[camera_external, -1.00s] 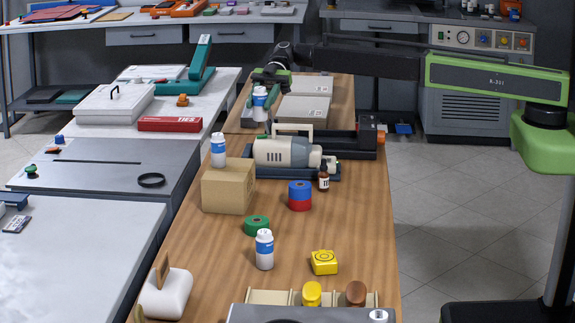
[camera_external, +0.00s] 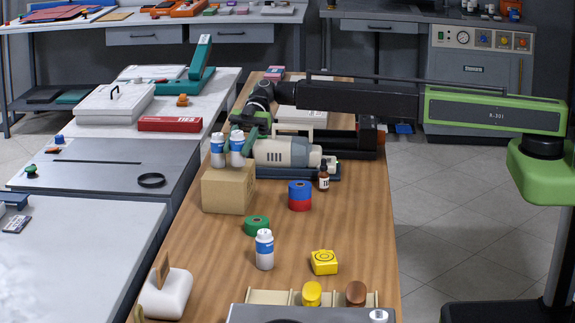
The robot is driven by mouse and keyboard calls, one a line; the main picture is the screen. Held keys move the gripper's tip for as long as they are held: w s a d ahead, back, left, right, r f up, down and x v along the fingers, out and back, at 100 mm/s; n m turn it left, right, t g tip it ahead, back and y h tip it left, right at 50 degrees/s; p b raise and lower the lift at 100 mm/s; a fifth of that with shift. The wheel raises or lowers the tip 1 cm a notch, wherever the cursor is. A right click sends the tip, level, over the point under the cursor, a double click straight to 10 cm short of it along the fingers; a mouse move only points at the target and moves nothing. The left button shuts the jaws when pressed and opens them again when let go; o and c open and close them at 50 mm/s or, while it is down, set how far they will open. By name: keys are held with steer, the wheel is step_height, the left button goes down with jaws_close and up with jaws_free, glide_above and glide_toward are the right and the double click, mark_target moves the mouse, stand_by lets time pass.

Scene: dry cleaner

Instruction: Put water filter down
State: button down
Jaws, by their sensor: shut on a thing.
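The water filter appears to be the white bottle-shaped piece with a blue band (camera_external: 237,149). My gripper (camera_external: 238,130) is shut on its upper part and holds it upright. It is over the top of the cardboard box (camera_external: 228,192), close beside a similar white and blue bottle (camera_external: 218,151) standing on the box to its left. The filter's base is level with or just above the box top; I cannot tell if it touches. A third similar bottle (camera_external: 264,250) stands on the wooden table (camera_external: 335,215) nearer the camera.
A grey and cream cylindrical machine (camera_external: 281,153) lies right of the box, close to my gripper. A blue and red stack (camera_external: 299,196), a small dark bottle (camera_external: 324,178), a green roll (camera_external: 257,226) and a yellow block (camera_external: 324,262) stand on the table. The table's right side is mostly clear.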

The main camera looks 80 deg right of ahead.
step_height(320, 180, down, 2)
steer(key=shift+f+b, duration=0.1)
steer(key=shift+b, duration=0.25)
steer(key=shift+r, duration=0.3)
steer(key=shift+f, duration=0.2)
steer(key=c, duration=1.2)
jaws_free()
steer(key=shift+r, duration=0.15)
steer(key=shift+d+r+p, duration=0.25)
steer(key=shift+p, duration=0.2)
steer(key=p+v, duration=0.4)
steer(key=v, duration=0.7)
steer(key=shift+s+d, duration=0.15)
steer(key=shift+d, duration=0.15)
